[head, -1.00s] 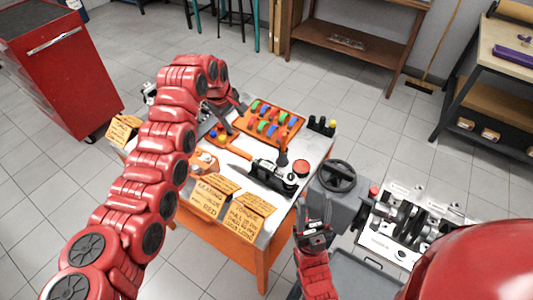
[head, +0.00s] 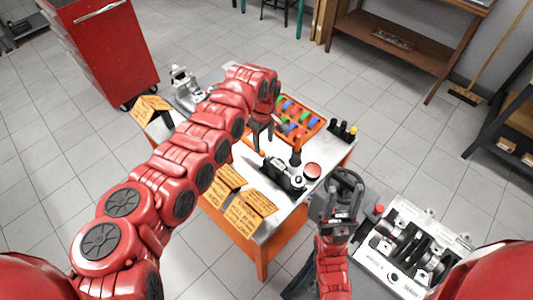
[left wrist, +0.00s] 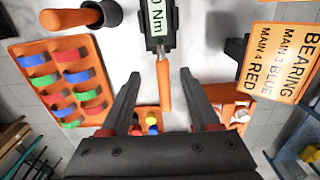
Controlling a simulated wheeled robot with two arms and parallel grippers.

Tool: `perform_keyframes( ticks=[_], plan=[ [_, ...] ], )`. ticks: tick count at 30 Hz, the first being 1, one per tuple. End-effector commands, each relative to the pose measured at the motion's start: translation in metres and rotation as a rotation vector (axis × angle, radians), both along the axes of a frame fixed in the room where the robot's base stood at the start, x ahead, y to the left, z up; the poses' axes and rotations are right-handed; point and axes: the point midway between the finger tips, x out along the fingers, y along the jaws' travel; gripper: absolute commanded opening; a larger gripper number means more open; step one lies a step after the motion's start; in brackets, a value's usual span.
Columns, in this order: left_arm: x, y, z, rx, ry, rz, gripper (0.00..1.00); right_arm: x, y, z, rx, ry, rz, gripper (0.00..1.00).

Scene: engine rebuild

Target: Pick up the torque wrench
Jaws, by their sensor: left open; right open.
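The torque wrench (left wrist: 163,82) shows in the left wrist view as an orange handle running into a dark body with a white label ending in "Nm". In the head view its dark body (head: 284,174) lies on the table, and my arm partly hides the handle side. My left gripper (head: 263,146) is open and points down over the table beside the wrench. In the left wrist view its fingertips (left wrist: 160,74) lie on either side of the orange handle, with no grip on it.
An orange rack (head: 303,120) of coloured bearing shells sits behind the wrench. An orange-handled tool with a black head (left wrist: 102,14) is close by. Folded label cards (head: 245,212) line the table's front. An engine block (head: 405,245) with a crankshaft stands at right.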

Motion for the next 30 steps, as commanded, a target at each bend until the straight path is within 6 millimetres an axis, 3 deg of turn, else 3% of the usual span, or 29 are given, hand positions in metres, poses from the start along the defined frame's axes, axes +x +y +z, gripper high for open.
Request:
perform_keyframes(
  ticks=[10, 18, 28, 30],
  plan=[
    [-0.002, 0.002, -0.027, 0.003, 0.006, -0.002, 0.62, 0.000, 0.000, 0.016, 0.000, 0.000, 0.000, 0.50],
    [0.000, 0.005, -0.061, 0.001, 0.004, -0.002, 0.62, 0.000, 0.000, 0.013, 0.000, 0.000, 0.000, 0.50],
    [0.001, 0.006, -0.065, 0.000, 0.000, 0.000, 0.62, 0.000, 0.000, 0.013, 0.000, 0.000, 0.000, 0.50],
    [0.001, 0.006, -0.065, 0.000, 0.000, 0.000, 0.50, 0.000, 0.000, 0.013, 0.000, 0.000, 0.000, 0.50]
  ],
)
